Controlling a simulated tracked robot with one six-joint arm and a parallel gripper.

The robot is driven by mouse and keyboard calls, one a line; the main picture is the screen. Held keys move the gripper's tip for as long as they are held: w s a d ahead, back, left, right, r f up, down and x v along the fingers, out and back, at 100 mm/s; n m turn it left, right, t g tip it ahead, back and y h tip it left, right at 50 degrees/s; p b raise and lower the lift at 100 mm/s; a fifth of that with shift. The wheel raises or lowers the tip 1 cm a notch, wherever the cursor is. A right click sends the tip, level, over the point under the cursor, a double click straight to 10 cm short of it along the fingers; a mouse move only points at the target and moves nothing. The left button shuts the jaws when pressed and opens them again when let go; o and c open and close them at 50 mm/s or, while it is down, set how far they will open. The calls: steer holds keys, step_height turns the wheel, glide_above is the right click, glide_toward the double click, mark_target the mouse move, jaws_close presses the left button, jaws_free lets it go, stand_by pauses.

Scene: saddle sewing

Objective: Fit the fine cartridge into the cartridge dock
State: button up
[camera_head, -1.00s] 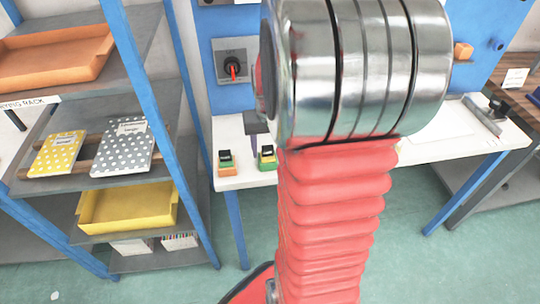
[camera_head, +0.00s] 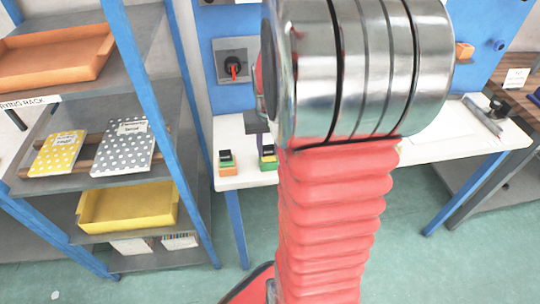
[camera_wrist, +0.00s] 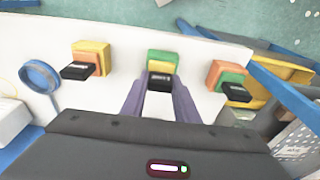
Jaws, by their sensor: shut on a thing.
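In the wrist view, my gripper (camera_wrist: 160,98) has two purple fingers shut on the black end of the middle cartridge (camera_wrist: 163,59), which has a green and yellow body. Its label is too small to read, so I cannot tell whether it is the fine one. A yellow and orange cartridge (camera_wrist: 91,57) is to its left, and a green and orange one (camera_wrist: 229,78) to its right. In the head view, my arm hides most of the gripper; two cartridges show at the table's left end, the left one (camera_head: 228,164) and another (camera_head: 267,158). I cannot make out the cartridge dock.
A blue ring (camera_wrist: 40,75) lies on the white table (camera_wrist: 118,92) at left in the wrist view. In the head view, a drying rack (camera_head: 150,90) with trays and notebooks stands left of the table. A panel with a red knob (camera_head: 233,68) is on the blue back wall.

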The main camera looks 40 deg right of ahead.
steer(key=shift+w+r, duration=0.1)
steer(key=shift+r, duration=2)
steer(key=shift+r, duration=2)
